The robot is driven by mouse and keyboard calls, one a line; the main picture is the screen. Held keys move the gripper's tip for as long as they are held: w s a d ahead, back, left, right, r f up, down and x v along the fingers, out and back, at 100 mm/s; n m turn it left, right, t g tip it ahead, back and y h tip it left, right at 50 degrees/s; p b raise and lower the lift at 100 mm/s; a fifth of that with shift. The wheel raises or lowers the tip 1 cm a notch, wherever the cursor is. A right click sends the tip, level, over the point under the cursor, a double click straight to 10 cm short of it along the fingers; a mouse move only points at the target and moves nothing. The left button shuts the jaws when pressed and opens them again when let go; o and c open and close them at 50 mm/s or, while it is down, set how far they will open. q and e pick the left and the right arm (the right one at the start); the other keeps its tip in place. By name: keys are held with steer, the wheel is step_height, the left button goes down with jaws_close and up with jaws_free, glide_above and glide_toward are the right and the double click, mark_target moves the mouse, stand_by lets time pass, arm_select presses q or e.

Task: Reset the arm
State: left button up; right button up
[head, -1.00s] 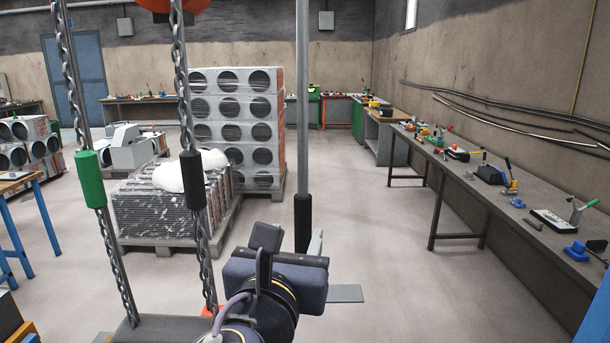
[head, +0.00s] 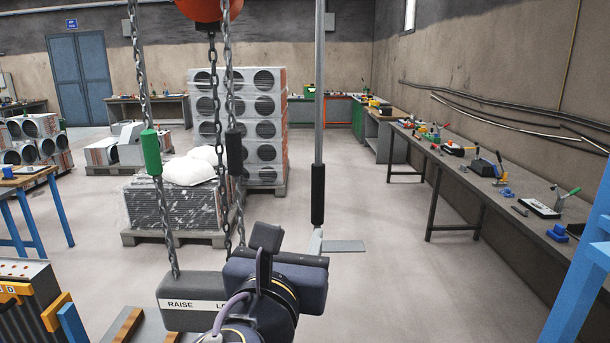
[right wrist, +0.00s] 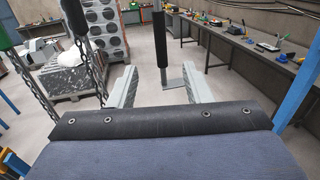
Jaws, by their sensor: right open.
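My right gripper (head: 316,243) is in the lower middle of the head view, pointing away from me. My left gripper is not in view.
Chains with a green grip (head: 151,152) and a dark grip (head: 234,152) hang left, above a grey box marked RAISE (head: 190,287). A blue frame (head: 585,265) stands close at right. A long workbench (head: 470,180) lines the right wall. Floor between is clear.

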steer(key=w+d+f+m+g+h, duration=0.1)
steer(key=d+f+m+g, duration=0.3)
steer(key=d, duration=0.3)
steer(key=w+d+f+m+g, duration=0.1)
steer(key=d+f+m+g, duration=0.15)
steer(key=d+f, duration=0.3)
steer(key=s+d+f+m+g+y, duration=0.1)
steer(key=s+d+f+m+g, duration=0.5)
steer(key=d+f+m, duration=0.45)
steer(key=s+f+m+y, duration=0.3)
steer(key=s+m, duration=0.3)
steer(key=m, duration=0.3)
steer(key=s+f+m+y, duration=0.3)
steer(key=s+m+y, duration=0.1)
steer(key=s+m, duration=0.3)
steer(key=m, duration=0.2)
steer(key=shift+s+a+f+m, duration=0.2)
steer(key=shift+a+f+m, duration=0.1)
steer(key=shift+a+f, duration=0.1)
steer(key=shift+t, duration=0.25)
